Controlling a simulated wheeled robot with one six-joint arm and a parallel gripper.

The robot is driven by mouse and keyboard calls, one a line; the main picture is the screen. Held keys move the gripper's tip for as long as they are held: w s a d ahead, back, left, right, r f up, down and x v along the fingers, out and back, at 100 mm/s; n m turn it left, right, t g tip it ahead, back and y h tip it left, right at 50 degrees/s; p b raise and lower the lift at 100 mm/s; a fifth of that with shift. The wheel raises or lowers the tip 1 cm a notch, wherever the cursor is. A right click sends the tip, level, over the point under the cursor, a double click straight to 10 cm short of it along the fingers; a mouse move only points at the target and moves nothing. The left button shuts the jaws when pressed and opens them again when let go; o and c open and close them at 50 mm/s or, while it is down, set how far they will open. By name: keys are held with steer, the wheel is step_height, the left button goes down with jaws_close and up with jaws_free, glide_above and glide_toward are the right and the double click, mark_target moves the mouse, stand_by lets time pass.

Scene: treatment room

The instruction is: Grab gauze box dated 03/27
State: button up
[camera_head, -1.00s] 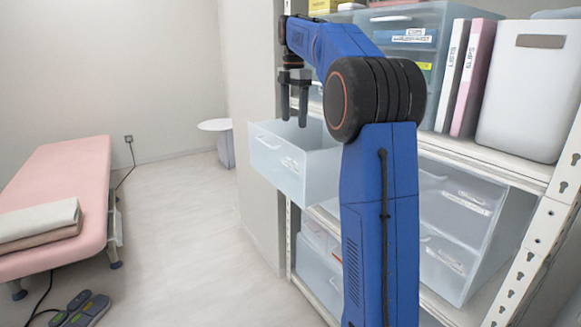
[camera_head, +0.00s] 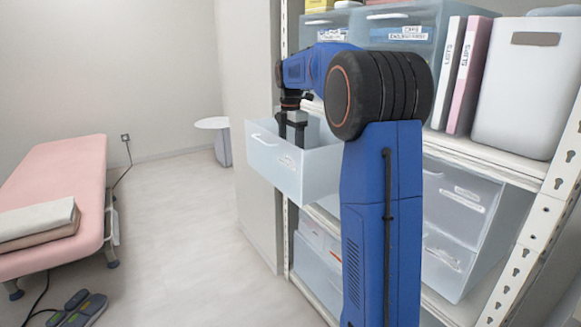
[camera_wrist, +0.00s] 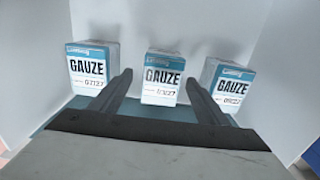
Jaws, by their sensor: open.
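Three white and blue gauze boxes stand in a row inside the open drawer (camera_head: 275,165). In the wrist view, the left box (camera_wrist: 87,68) has a date that looks like 07/27. The middle box (camera_wrist: 162,78) has a small date ending in 27, its first part hard to read. The right box (camera_wrist: 229,88) seems to read 09/27. My gripper (camera_wrist: 158,80) is open and empty, its fingertips on either side of the middle box in the picture. In the head view my gripper (camera_head: 291,138) points down into the drawer, and the boxes are hidden.
The drawer's walls enclose the gripper closely. The shelf rack holds closed drawers (camera_head: 455,215), binders (camera_head: 467,75) and a white bin (camera_head: 525,85). A pink bed (camera_head: 60,180) with folded towels (camera_head: 38,222) stands left. The floor between is free.

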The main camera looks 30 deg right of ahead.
steer(key=shift+s+a+f, duration=0.15)
steer(key=shift+f, duration=1.65)
steer(key=shift+c, duration=0.6)
steer(key=c, duration=1.1)
steer(key=shift+o, duration=0.2)
